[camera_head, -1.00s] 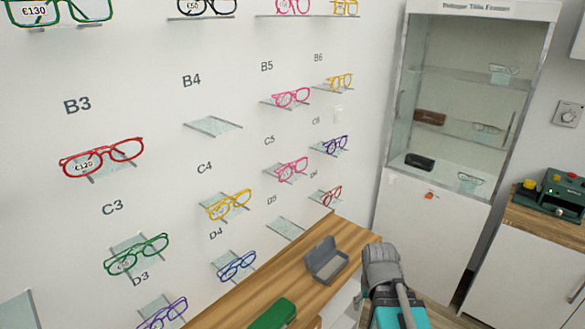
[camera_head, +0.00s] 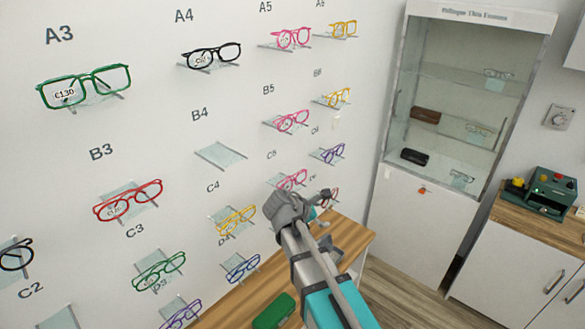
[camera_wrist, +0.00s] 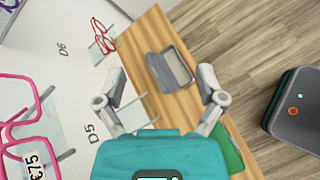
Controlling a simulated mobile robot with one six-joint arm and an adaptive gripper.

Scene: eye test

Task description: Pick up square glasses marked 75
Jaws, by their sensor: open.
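Pink glasses with a squarish frame (camera_wrist: 37,107) show at the left edge of the wrist view, cut off by it. Their white tag appears to read 75, turned on its side. In the head view, pink glasses (camera_head: 291,179) under label C5 sit on a wall shelf, partly hidden by my arm. Other pink glasses hang at B5 (camera_head: 292,121) and A5 (camera_head: 291,39); their tags are too small to read. My gripper (camera_head: 320,203) is open and empty in front of the wall, beside the C5 glasses. Its spread fingers show in the wrist view (camera_wrist: 162,78).
An empty glass shelf (camera_wrist: 137,119) by D5 lies near the left finger. Red glasses (camera_wrist: 103,39) sit by D6. A grey open case (camera_wrist: 157,68) and a green case (camera_head: 273,311) lie on the wooden counter (camera_head: 350,238). A glass cabinet (camera_head: 440,215) stands at right.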

